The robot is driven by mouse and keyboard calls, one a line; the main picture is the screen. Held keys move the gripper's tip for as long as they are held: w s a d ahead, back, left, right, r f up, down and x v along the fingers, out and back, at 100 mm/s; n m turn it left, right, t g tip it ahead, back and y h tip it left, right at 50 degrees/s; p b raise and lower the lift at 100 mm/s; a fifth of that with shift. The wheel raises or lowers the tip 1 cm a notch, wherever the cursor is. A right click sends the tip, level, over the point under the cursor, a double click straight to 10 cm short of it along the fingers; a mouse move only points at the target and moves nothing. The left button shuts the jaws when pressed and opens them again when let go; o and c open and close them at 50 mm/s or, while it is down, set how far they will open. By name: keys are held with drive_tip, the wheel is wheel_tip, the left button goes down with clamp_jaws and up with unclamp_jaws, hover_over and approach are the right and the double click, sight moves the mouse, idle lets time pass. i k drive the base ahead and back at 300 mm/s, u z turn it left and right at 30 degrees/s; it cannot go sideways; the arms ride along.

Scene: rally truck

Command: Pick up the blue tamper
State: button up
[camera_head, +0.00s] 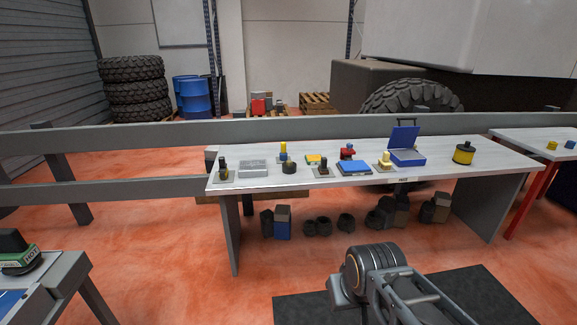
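A white workbench (440,170) stands across the middle of the view with several small things on it. A small upright piece with a yellow top and a blue lower part (283,157) stands near the back edge, left of the bench's middle. A red knobbed piece (348,152) stands further right, behind a flat blue block (354,168). Which of these is the blue tamper I cannot tell at this size. My arm shows at the bottom right, well in front of the bench. My gripper is not visible.
An open blue case (407,157), a yellow cylinder (464,154) and a grey box (252,169) also stand on the bench. Dark round things and boxes lie beneath. A grey rail (150,134) runs behind.

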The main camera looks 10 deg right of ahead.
sight(283, 154)
drive_tip(key=u, duration=0.05)
drive_tip(key=i, duration=3.05)
drive_tip(key=u, duration=0.35)
